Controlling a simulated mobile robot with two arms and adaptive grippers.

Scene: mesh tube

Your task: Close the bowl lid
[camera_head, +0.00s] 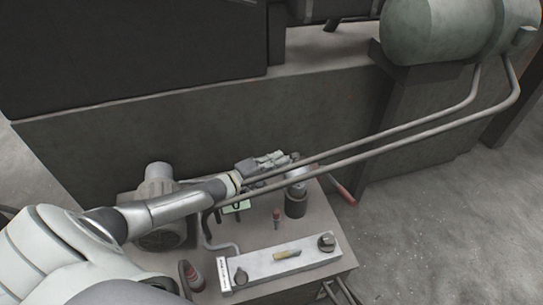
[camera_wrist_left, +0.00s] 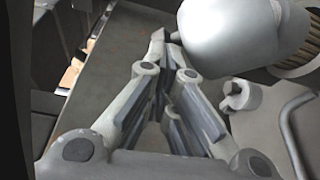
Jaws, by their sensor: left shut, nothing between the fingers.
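My left arm comes in from the left in the head view. Its gripper (camera_head: 282,159) is above the far side of the bench and its fingers are shut and empty. Just below and right of it is a small upright cylinder with a silver upper part (camera_head: 298,186) and a dark base (camera_head: 294,206); it may be the bowl, but its lid cannot be told apart. In the left wrist view the fingertips (camera_wrist_left: 166,38) meet beside a large, smooth, pale grey rounded body (camera_wrist_left: 232,38), with a ribbed band at its right. Whether they touch cannot be told. My right gripper is out of view.
Two long pipes (camera_head: 420,128) run from the bench to a green tank (camera_head: 440,30) and pass close to my gripper. A motor-like unit (camera_head: 160,205) stands behind my arm.

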